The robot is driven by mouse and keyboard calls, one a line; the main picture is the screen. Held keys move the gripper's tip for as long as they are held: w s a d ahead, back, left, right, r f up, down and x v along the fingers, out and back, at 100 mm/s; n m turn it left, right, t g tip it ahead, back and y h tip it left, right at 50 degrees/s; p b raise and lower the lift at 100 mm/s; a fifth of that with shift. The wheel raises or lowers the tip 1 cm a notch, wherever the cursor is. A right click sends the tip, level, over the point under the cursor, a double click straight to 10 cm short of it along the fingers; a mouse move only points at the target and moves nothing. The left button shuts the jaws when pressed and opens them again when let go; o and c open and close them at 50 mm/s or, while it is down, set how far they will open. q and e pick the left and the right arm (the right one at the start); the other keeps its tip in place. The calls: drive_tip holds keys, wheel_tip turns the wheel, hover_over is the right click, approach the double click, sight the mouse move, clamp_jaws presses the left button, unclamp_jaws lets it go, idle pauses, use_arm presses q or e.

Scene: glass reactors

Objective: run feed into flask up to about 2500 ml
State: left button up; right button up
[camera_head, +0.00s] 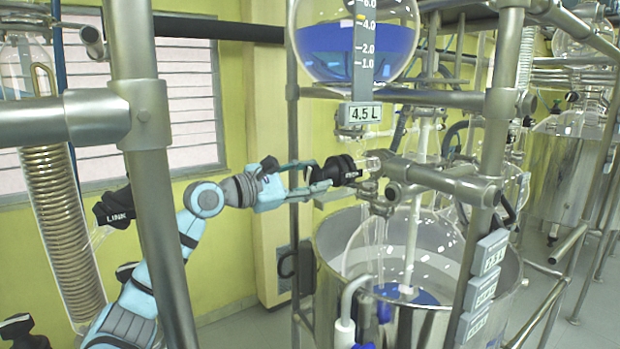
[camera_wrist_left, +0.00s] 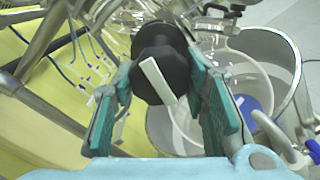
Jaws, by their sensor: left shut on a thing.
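The feed vessel (camera_head: 345,45) is a round glass globe at the top, holding blue liquid, with a scale on it and a display (camera_head: 363,114) below reading 4.5 L. Under it, a black valve knob (camera_head: 338,172) sits on a glass neck. My left gripper (camera_head: 318,178) is shut on this knob. In the left wrist view the knob (camera_wrist_left: 158,62) lies between the teal fingers (camera_wrist_left: 165,100), with a tilted white bar on its face. The glass flask (camera_head: 432,243) stands below inside a metal vessel, with some blue liquid at its bottom. My right gripper is not in view.
Metal frame posts (camera_head: 150,160) and rails surround the glassware. A black knob marked LINK (camera_head: 115,205) is at the left by a coiled column (camera_head: 62,220). Grey tags (camera_head: 490,252) hang on the right post. The metal vessel's wall (camera_head: 505,290) encloses the flask.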

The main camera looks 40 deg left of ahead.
use_arm(q)
drive_tip(key=shift+r, duration=0.1)
drive_tip(key=o, duration=1.1)
drive_tip(key=shift+o, duration=0.4)
drive_tip(key=shift+w, duration=0.2)
drive_tip(key=shift+s, duration=0.1)
